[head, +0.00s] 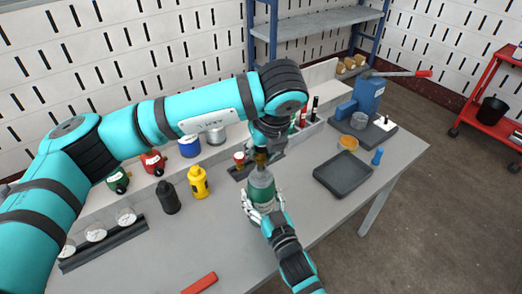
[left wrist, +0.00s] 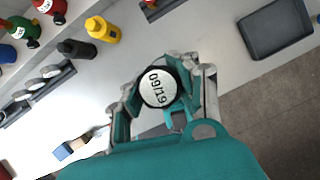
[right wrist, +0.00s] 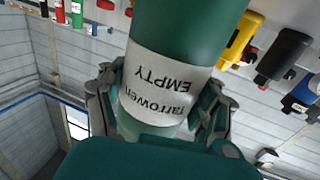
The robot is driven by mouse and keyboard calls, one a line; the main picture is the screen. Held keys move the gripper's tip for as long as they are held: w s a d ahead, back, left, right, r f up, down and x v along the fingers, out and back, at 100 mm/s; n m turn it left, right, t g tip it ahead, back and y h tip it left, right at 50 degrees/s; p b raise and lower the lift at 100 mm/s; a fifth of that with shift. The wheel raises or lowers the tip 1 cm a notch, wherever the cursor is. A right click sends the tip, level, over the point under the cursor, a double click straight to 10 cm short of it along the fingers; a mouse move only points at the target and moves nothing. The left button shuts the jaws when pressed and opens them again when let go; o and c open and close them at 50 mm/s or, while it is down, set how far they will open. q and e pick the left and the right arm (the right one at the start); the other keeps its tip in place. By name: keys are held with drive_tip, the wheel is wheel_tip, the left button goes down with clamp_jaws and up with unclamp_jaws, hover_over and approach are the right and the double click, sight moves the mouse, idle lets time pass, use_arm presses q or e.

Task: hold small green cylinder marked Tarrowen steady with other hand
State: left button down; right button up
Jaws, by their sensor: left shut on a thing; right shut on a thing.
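The small green cylinder (head: 262,192) stands upright on the table in the head view. My right gripper (head: 263,212) is shut around its lower body. In the right wrist view the cylinder (right wrist: 180,30) fills the space between the fingers, with a white label reading Tarrowen EMPTY, upside down. My left gripper (head: 264,148) is directly above the cylinder.
A yellow cylinder (head: 198,182) and a black cylinder (head: 168,197) stand left. A rack with white round pieces (head: 96,233) lies further left. An empty dark tray (head: 343,187) and a blue press (head: 366,98) are right. A red bar (head: 199,283) lies near the front edge.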

use_arm(q)
drive_tip(key=shift+r, duration=0.2)
drive_tip(key=shift+r, duration=4)
use_arm(e)
drive_tip(key=o, duration=1.4)
use_arm(q)
drive_tip(key=shift+r+p, duration=0.9)
drive_tip(key=shift+r, duration=1.6)
use_arm(e)
drive_tip(key=r+v, duration=0.1)
drive_tip(key=v, duration=1.1)
drive_tip(key=shift+r, duration=0.35)
